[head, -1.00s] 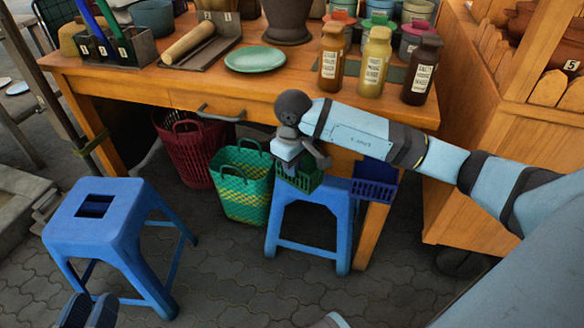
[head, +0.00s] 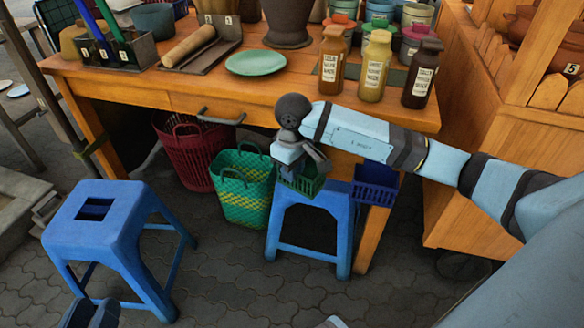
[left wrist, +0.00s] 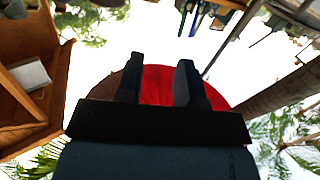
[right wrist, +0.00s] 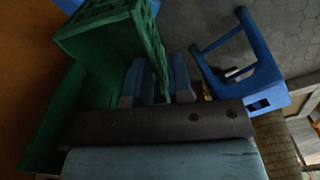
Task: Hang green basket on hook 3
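The small dark green basket (head: 303,184) is at my right gripper (head: 303,164), in front of the table's front edge and above a blue stool. In the right wrist view the green basket (right wrist: 95,38) fills the upper left, and one of its walls runs between the fingers of my right gripper (right wrist: 158,80), which look closed on it. The hooks and their numbers cannot be made out; my arm covers part of the table front. My left gripper (head: 92,314) is at the bottom left of the head view. In the left wrist view it (left wrist: 157,80) is open, empty and pointing upward.
A small blue basket (head: 375,186) hangs at the table front to the right. A larger woven green basket (head: 242,190) and a red basket (head: 198,155) stand below the table (head: 150,80). Blue stools (head: 110,215) (head: 312,205) stand on the paving. Bottles (head: 375,65) line the tabletop.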

